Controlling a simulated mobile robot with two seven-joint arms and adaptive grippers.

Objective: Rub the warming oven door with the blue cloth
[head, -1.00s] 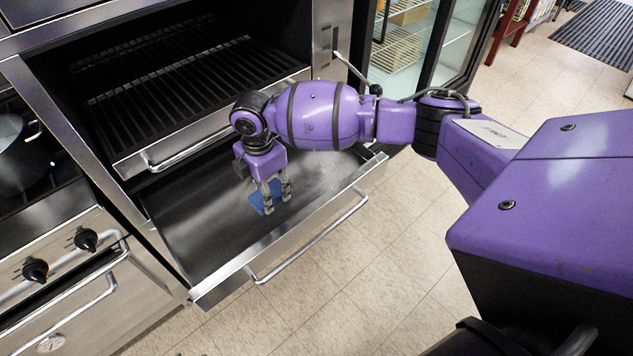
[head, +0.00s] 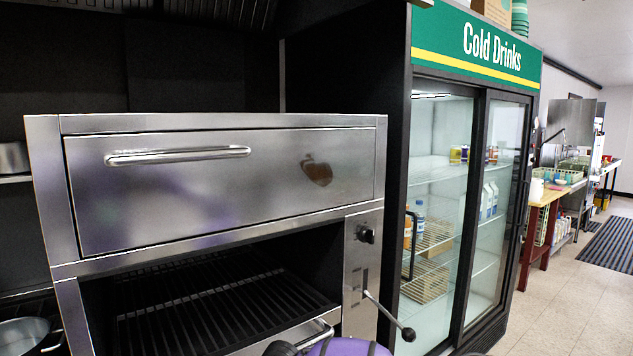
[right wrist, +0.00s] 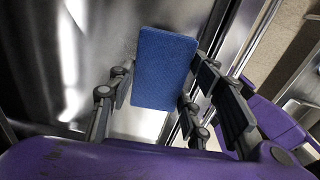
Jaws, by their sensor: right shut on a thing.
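The warming oven door (head: 225,185) is a shut steel panel with a long bar handle in the head view. A brown stain (head: 317,171) marks its right half. In the right wrist view, my right gripper (right wrist: 163,78) is shut on the blue cloth (right wrist: 163,60), a flat blue rectangle between the fingers. Shiny steel lies behind the cloth; whether they touch I cannot tell. Only a purple piece of my right arm shows at the bottom of the head view, below the door. My left gripper is in neither view.
Below the door is an open dark cavity with a rack (head: 225,310). A lever with a black knob (head: 408,334) sticks out at its right. A glass-doored drinks fridge (head: 470,200) stands to the right. A pot (head: 25,335) is at lower left.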

